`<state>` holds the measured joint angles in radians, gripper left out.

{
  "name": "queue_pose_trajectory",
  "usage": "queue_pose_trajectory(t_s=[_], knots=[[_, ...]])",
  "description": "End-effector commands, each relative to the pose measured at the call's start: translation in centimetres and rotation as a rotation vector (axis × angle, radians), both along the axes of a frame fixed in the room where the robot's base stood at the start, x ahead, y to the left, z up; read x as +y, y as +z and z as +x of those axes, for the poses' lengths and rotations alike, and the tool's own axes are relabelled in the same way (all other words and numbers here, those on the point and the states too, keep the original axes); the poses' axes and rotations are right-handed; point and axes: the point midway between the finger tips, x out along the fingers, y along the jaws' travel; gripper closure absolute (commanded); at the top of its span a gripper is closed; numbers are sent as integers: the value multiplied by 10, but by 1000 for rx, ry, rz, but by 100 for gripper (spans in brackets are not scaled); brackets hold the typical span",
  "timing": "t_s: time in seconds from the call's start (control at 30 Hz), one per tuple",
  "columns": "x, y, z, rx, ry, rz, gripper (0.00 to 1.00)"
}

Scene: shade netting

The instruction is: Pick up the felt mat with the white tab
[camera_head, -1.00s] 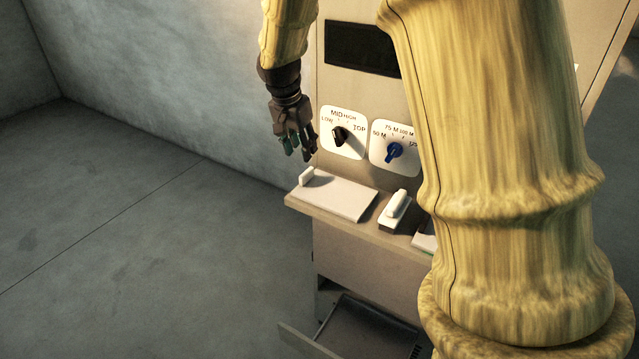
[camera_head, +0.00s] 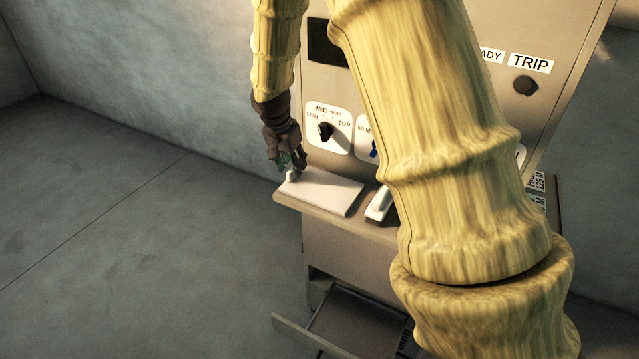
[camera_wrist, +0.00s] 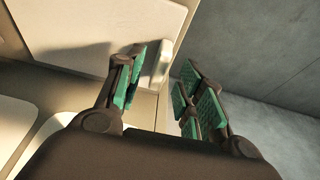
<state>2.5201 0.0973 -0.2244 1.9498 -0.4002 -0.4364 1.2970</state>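The felt mat (camera_head: 328,194) is a flat, pale rectangle lying on the left part of a narrow shelf on the panel's front. Its upright white tab (camera_head: 292,175) stands at the mat's left end. In the wrist view the mat (camera_wrist: 95,38) fills the upper left, and the tab (camera_wrist: 164,62) shows between and just beyond my fingers. My gripper (camera_head: 290,163) points down at the tab, with green-padded fingers spread apart. In the wrist view my gripper (camera_wrist: 160,92) is open with nothing clamped. Whether a finger touches the tab cannot be told.
A smaller piece with a white raised handle (camera_head: 379,204) lies right of the mat on the shelf (camera_head: 310,212). A dial plate with a black knob (camera_head: 326,131) is just behind my gripper. An open tray (camera_head: 350,325) sticks out low down. Floor at left is clear.

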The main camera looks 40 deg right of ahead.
Motion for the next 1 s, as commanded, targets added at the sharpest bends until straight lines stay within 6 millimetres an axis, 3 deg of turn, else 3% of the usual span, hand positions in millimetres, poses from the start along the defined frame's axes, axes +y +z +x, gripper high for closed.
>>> queue_pose_trajectory(t_s=[0.23,0.57,0.77,1.0], knots=[[-5,-19,2,0,1,0,62],[-6,-22,2,0,1,-1,62],[-6,-22,2,0,0,-1,99],[-6,-22,2,-1,0,-1,100]])
